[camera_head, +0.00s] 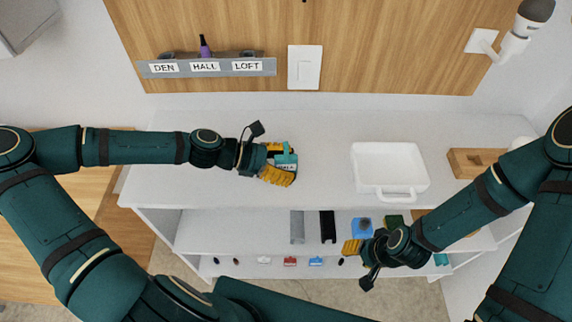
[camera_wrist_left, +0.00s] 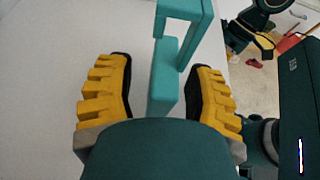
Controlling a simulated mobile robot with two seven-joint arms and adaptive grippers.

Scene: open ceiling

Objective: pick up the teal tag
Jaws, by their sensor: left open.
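The teal tag (camera_head: 287,157) is at my left gripper, over the left-middle of the white top; a small pale label with dark marks shows on it. My left gripper (camera_head: 283,163) is open, with yellow fingers on either side of the tag. In the left wrist view the teal tag (camera_wrist_left: 163,85) stands between the spread fingers (camera_wrist_left: 162,68), with a visible gap on both sides and a frame-like loop at its far end. My right gripper (camera_head: 352,248) is in front of the shelf at lower right; whether it is open is unclear.
A white handled tray (camera_head: 390,163) stands right of centre, beside a wooden block (camera_head: 470,161). A grey rail (camera_head: 210,68) labelled DEN, HALL and LOFT is on the back wall, with a purple item (camera_head: 205,46) above HALL. Several small items sit on the lower shelves. The middle top is clear.

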